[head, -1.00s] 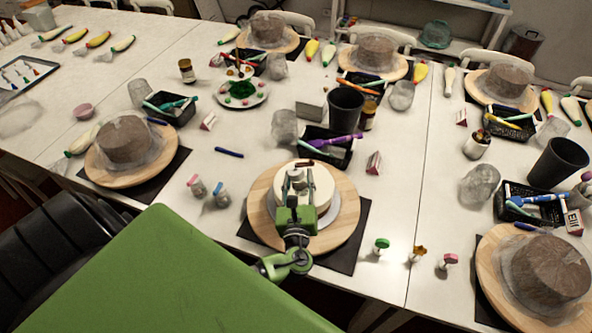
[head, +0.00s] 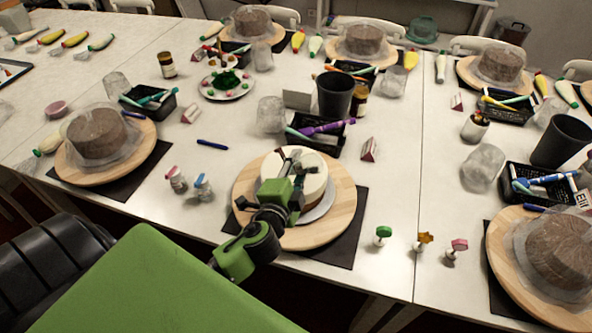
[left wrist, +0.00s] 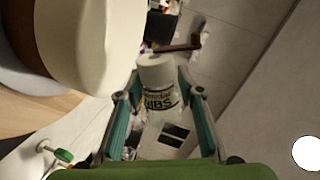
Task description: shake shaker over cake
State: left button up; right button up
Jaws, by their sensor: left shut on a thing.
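The frosted white cake (head: 313,180) stands on a round wooden turntable (head: 343,205) in the head view. My left gripper (head: 290,162) reaches over the cake from the near left and partly covers it. In the left wrist view, the gripper (left wrist: 160,100) is shut on a small shaker (left wrist: 160,98) with a white lid and a dark label ending in "IBS". The cake (left wrist: 85,40) is beside the shaker, at the left of that view. In the head view the shaker is mostly hidden by the gripper. My right gripper is not in view.
A black basket (head: 318,138) and a black cup (head: 335,94) are behind the cake. Wrapped brown cakes (head: 97,134) stand on other turntables.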

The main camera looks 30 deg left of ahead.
aim_at(312, 174)
pick_arm(q)
jog(key=shift+w+d+r, duration=0.1)
jog(key=shift+d+r, duration=0.2)
jog(key=shift+w+d+f+m+p, duration=0.1)
jog(key=shift+d+f+m+p, duration=0.15)
jog(key=shift+d+m+p, duration=0.55)
jog(key=shift+d+f, duration=0.15)
jog(key=shift+d, duration=0.25)
jog(key=shift+w+d+b, duration=0.35)
jog(key=shift+w+d, duration=0.1)
jog(key=shift+w, duration=0.15)
jog(key=shift+n, duration=0.3)
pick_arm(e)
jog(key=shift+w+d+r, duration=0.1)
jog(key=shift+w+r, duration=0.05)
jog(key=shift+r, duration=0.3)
